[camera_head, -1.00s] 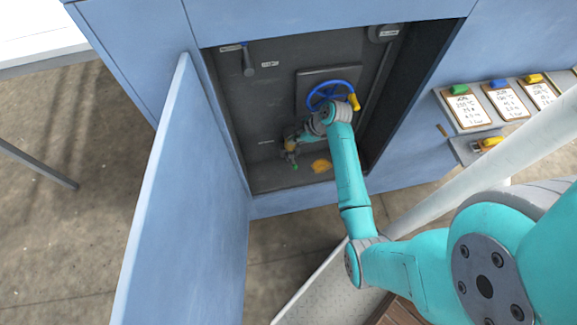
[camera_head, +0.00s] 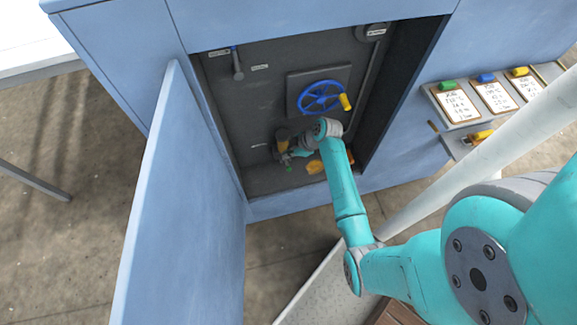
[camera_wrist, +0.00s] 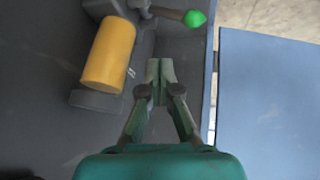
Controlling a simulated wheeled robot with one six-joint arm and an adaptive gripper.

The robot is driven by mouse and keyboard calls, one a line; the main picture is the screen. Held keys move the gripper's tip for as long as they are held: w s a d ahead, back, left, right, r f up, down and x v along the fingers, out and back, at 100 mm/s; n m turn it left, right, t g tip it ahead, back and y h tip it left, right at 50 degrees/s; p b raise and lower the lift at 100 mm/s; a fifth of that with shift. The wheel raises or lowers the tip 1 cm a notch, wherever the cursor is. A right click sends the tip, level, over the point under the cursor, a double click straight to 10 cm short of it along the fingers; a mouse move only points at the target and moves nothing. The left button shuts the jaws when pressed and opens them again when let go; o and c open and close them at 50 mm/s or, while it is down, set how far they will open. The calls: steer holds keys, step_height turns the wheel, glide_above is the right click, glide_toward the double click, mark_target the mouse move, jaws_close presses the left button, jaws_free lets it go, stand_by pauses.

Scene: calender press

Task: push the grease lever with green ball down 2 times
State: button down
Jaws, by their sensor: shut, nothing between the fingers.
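The grease lever's green ball (camera_wrist: 194,18) shows at the top of the wrist view, on a dark rod that leads left to the pump body. A yellow cylinder (camera_wrist: 108,55) sits on the pump beside it. In the head view the green ball (camera_head: 289,169) is small, low in the open cabinet, just below my gripper. My gripper (camera_wrist: 160,68) is shut and empty; its fingertips are apart from the ball in the wrist picture, below and left of it. In the head view my gripper (camera_head: 288,156) partly hides the pump.
A blue handwheel (camera_head: 321,97) with a yellow knob is on the cabinet's back wall. The open blue door (camera_head: 190,200) stands at the left of the opening. A yellow-orange patch (camera_head: 315,167) lies on the cabinet floor. Clipboards (camera_head: 455,105) hang outside at the right.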

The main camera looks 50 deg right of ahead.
mark_target(290, 168)
steer(key=shift+s+a+f, duration=0.15)
steer(key=shift+s+f, duration=0.1)
steer(key=shift+f, duration=0.5)
steer(key=shift+s+a+f, duration=0.1)
steer(key=shift+s+f, duration=0.1)
steer(key=shift+f, duration=0.5)
steer(key=shift+f, duration=0.1)
stand_by(0.4)
steer(key=shift+s+a+f, duration=0.1)
steer(key=shift+s+f, duration=0.05)
steer(key=shift+f, duration=0.15)
steer(key=shift+s+a+f, duration=0.2)
steer(key=shift+s+f, duration=0.05)
steer(key=shift+f, duration=0.55)
steer(key=shift+s+a+f, duration=0.15)
steer(key=shift+s+f, duration=0.1)
steer(key=shift+f, duration=0.55)
stand_by(2.2)
stand_by(0.5)
steer(key=shift+w+d+r, duration=0.15)
steer(key=shift+w+r, duration=0.05)
steer(key=shift+r, duration=0.5)
steer(key=shift+w+d+r, duration=0.1)
steer(key=shift+w+r, duration=0.15)
steer(key=shift+r, duration=0.4)
steer(key=shift+w+d+r, duration=0.15)
steer(key=shift+w+r, duration=0.05)
steer(key=shift+r, duration=0.5)
